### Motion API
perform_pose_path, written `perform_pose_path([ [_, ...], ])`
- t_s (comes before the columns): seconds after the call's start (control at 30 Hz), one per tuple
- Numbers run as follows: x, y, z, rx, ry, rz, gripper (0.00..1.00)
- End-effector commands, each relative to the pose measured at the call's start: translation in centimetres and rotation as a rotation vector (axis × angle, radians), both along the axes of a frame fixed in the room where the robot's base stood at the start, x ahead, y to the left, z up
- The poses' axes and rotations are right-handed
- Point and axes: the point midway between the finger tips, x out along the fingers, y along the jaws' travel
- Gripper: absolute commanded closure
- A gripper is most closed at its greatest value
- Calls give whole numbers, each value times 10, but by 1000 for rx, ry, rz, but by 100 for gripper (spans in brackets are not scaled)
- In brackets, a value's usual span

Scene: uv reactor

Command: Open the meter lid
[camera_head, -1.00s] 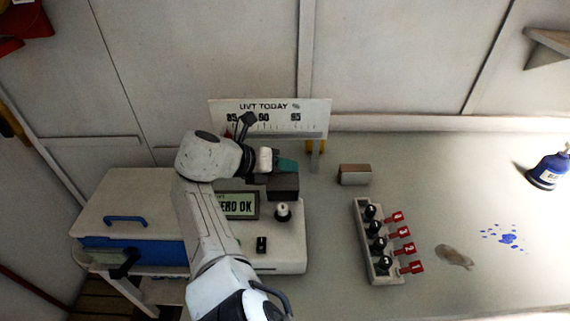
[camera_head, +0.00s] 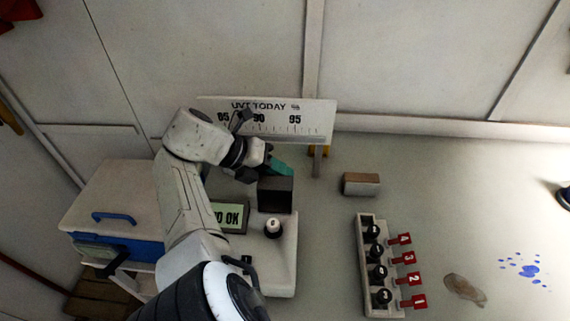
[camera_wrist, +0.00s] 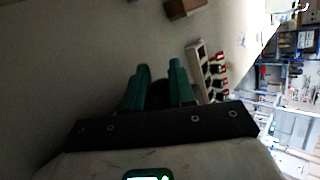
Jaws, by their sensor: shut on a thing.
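The meter (camera_head: 283,255) is a white bench unit with a lit display (camera_head: 230,216) whose visible part reads "0 OK", and a dark knob with a white top (camera_head: 273,228). A dark boxy part (camera_head: 275,196), which looks like the meter's lidded chamber, stands at its back right. My gripper (camera_head: 284,168) has teal fingers and is just above and behind that dark part. In the wrist view, the fingers (camera_wrist: 159,84) are on either side of a dark piece (camera_wrist: 158,94), seemingly the meter lid. My arm hides the meter's left side, and the lid's exact angle is unclear.
A scale board marked "UVT TODAY" (camera_head: 318,119) stands close behind my gripper. To the right are a small brown-and-grey block (camera_head: 361,184) and a rack (camera_head: 367,290) with black-capped items and red number tags. A blue-handled cooler (camera_head: 125,190) stands left.

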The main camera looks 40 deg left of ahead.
Motion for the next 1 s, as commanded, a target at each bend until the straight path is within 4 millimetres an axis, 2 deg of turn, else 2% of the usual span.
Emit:
perform_pose_path([
  [0.03, -7, -1, -10, -7, 22, -1, 100],
  [0.53, -11, -2, -12, -18, 40, -3, 100],
  [0.57, -11, -2, -12, -18, 40, -3, 74],
  [0.7, -11, -2, -12, -20, 39, -5, 60],
  [0.73, -11, -2, -12, -20, 39, -5, 58],
  [1.0, -9, -2, -10, -19, 36, -5, 58],
])
